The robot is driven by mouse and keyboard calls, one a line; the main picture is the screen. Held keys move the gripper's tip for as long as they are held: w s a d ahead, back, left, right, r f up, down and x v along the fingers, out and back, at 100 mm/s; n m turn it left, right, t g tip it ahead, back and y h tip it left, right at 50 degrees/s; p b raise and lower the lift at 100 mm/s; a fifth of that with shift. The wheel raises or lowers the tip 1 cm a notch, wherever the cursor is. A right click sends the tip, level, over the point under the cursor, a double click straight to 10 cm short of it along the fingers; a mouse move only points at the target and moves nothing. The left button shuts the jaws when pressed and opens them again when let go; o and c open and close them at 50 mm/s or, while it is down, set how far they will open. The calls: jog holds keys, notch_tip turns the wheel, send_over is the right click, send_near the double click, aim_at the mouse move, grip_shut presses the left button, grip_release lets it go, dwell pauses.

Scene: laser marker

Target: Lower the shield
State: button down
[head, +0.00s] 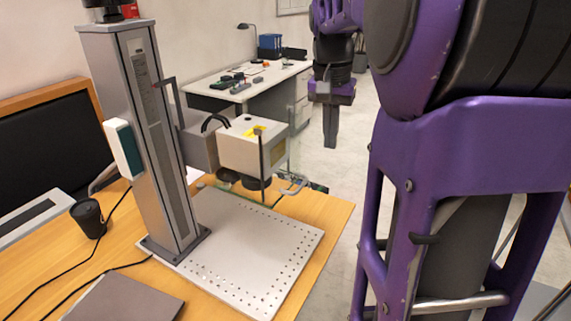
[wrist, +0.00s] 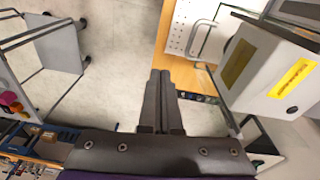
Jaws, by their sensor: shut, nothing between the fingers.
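The laser marker has a pale boxy head (head: 252,146) on a grey column (head: 150,150). The shield (head: 281,163) looks like a clear pane at the head's right side, hard to make out, with a bent metal handle (head: 293,184) low on it. The handle also shows in the wrist view (wrist: 201,38), ahead and right of my fingertips. My gripper (head: 330,143) points down, shut and empty, to the right of the shield and apart from it. In the wrist view its fingers (wrist: 161,73) are together over the floor beside the table edge.
The perforated base plate (head: 250,262) lies on the wooden table (head: 338,215) under the head. A black cup (head: 88,215) and cables are at the left. A desk (head: 215,98) stands behind. A cart (wrist: 58,48) is at the wrist view's left, with open floor between.

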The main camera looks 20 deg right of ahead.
aim_at(301, 186)
jog(key=a+r+m+y, duration=0.1)
jog(key=a+r+y, duration=0.1)
jog(key=a+r, duration=0.15)
jog(key=shift+t, duration=0.4)
jog(key=f, duration=0.4)
jog(key=w+f, duration=0.1)
jog(key=f, duration=0.3)
jog(key=w+a+f+b, duration=0.1)
jog(key=f, duration=0.3)
jog(key=shift+a+f, duration=0.1)
jog(key=shift+f, duration=0.6)
jog(key=shift+f, duration=0.1)
